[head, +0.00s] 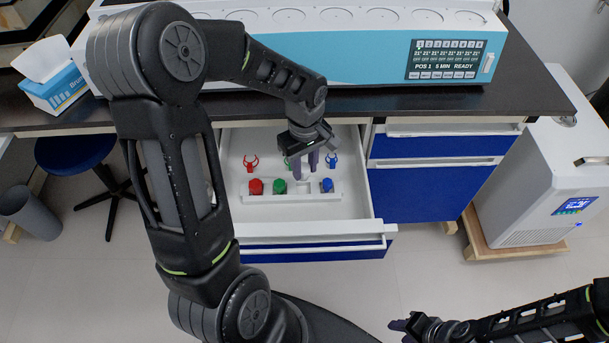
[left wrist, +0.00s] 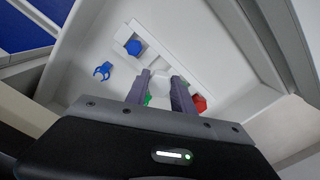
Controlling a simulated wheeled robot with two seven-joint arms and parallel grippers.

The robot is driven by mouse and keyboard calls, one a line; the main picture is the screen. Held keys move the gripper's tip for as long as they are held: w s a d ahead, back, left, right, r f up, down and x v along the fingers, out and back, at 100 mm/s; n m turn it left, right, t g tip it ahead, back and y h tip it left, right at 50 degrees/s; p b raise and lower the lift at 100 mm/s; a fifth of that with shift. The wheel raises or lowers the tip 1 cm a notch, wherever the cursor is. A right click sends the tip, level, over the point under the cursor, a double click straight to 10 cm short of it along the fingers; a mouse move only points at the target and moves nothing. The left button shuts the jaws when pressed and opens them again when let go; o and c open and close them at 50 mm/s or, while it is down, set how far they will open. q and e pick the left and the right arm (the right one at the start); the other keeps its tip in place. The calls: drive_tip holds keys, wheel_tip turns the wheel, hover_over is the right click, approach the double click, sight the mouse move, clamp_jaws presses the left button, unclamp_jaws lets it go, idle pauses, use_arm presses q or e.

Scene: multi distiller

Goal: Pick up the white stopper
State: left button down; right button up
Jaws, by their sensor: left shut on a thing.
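My left gripper (head: 312,162) reaches down into the open drawer over the white rack (head: 238,211). It also shows in the left wrist view (left wrist: 161,78), with its fingers pointing down at the rack's white place between the green and blue stoppers. It is shut on the white stopper, which hardly stands out from the white rack and is mostly hidden between the fingers. The red stopper (head: 256,187), green stopper (head: 280,187) and blue stopper (head: 327,185) sit in the rack. My right gripper (head: 401,329) is low in front of the drawer; its opening is unclear.
Red (head: 251,163) and blue (head: 331,161) clips stand behind the rack. The drawer front (head: 315,232) and side walls enclose the gripper. A blue-white distiller (head: 370,55) stands on the dark bench above. A white chiller (head: 535,185) is at right.

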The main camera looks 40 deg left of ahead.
sight(305, 169)
use_arm(q)
wheel_tip(305, 169, up, 4)
drive_tip(key=shift+f, duration=0.15)
use_arm(e)
drive_tip(key=shift+r, duration=0.15)
drive_tip(key=shift+d, duration=0.1)
idle(0.4)
